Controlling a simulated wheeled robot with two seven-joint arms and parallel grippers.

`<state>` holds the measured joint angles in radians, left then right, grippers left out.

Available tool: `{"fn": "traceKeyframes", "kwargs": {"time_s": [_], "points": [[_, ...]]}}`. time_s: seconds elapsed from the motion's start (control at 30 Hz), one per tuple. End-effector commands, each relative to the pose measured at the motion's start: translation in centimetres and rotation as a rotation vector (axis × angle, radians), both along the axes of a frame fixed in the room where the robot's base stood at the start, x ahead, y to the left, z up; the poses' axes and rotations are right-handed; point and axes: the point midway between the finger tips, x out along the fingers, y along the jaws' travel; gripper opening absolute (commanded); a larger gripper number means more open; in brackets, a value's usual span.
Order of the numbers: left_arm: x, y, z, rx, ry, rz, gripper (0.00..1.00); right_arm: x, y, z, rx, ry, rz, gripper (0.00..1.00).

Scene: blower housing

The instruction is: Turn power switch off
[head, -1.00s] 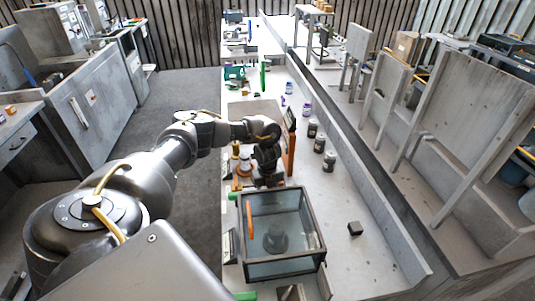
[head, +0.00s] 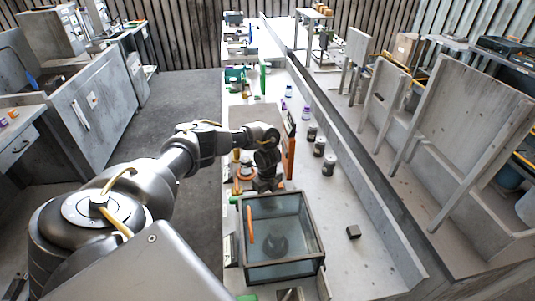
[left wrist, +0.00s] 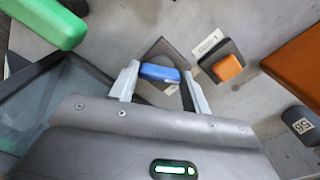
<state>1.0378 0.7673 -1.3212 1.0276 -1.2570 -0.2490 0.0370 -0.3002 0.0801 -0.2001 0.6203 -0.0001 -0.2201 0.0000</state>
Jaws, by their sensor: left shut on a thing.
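My left gripper (head: 266,184) points down over the bench just behind a glass-sided box. In the left wrist view the gripper (left wrist: 160,75) is shut on a blue block-like piece (left wrist: 161,73), with one finger at each end. The blue piece sits over a dark square plate on the grey bench top. Beside it is an orange button-like piece (left wrist: 229,68) on a dark square base with a white label. I cannot tell which of the two is the power switch. In the head view the arm hides the blue piece. My right gripper is not in view.
The dark-framed glass box (head: 286,271) stands in front of the gripper. An orange upright panel (head: 290,152) is close on its right. Several dark jars (head: 319,146) line the bench further right. A green bar (left wrist: 48,22) is at upper left in the wrist view.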

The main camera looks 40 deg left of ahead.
Motion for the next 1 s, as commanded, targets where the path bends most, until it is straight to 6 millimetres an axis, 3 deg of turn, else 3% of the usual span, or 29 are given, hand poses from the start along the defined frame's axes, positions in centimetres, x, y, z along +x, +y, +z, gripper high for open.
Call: {"fn": "traceKeyframes", "kwargs": {"time_s": [0.13,0.17,0.3,0.67,0.77,1.0], "points": [[0.1,0.1,0.1,0.002,-0.003,0.004,0.24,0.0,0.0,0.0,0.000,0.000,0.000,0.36],[0.1,0.1,0.1,0.002,-0.003,0.004,0.51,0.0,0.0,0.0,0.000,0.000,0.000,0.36],[0.1,0.1,0.1,0.001,-0.002,0.003,0.69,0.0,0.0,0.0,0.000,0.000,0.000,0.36],[0.1,0.0,0.5,0.000,-0.003,0.000,0.69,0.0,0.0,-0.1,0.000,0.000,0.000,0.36],[0.1,0.1,1.8,-0.001,-0.004,0.000,0.69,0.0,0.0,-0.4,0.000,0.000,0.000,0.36],[0.2,0.1,6.8,0.000,-0.006,-0.001,0.69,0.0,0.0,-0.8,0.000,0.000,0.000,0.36]]}}
